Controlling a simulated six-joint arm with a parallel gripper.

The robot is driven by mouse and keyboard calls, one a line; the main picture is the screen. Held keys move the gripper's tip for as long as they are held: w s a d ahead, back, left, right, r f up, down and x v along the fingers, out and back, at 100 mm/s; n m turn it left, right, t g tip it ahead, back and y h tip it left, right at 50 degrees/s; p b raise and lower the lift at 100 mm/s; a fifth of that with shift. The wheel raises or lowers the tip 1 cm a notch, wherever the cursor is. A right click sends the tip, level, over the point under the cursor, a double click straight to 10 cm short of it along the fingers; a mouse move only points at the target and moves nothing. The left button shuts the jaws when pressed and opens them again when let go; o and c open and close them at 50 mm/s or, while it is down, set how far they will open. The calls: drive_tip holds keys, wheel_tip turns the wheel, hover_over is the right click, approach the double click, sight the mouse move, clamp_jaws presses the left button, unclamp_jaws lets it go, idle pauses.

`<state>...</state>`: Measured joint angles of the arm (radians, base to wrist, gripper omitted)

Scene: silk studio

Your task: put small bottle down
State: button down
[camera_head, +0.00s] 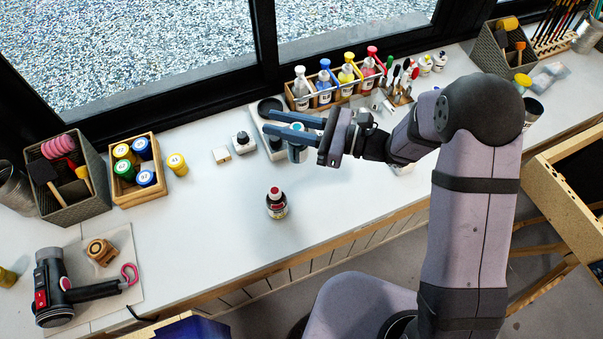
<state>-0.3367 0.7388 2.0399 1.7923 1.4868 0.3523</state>
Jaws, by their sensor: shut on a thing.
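My gripper (268,122) reaches left from the arm over the counter, with its two long blue-grey fingers pointing left. The upper part of this bottle is hidden by the fingers. Whether its base touches the counter cannot be told. Another small bottle (277,205), with a red cap and dark body, stands upright on the white counter (225,225), in front of the gripper and apart from it.
A wooden box (124,187) of paint jars and a yellow jar (177,164) stand further left. Counter around the red-capped bottle is clear.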

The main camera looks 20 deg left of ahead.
wheel_tip(320, 180, down, 10)
drive_tip(key=w+m+t+p, duration=0.1)
drive_tip(key=w+p, duration=0.1)
drive_tip(key=shift+t, duration=0.4)
idle(0.8)
drive_tip(key=shift+w, duration=0.1)
drive_tip(key=c, duration=1.5)
unclamp_jaws()
drive_tip(key=shift+f, duration=0.1)
drive_tip(key=shift+r, duration=0.2)
drive_tip(key=d+b, duration=0.3)
drive_tip(key=d, duration=0.9)
drive_tip(key=shift+b, duration=0.35)
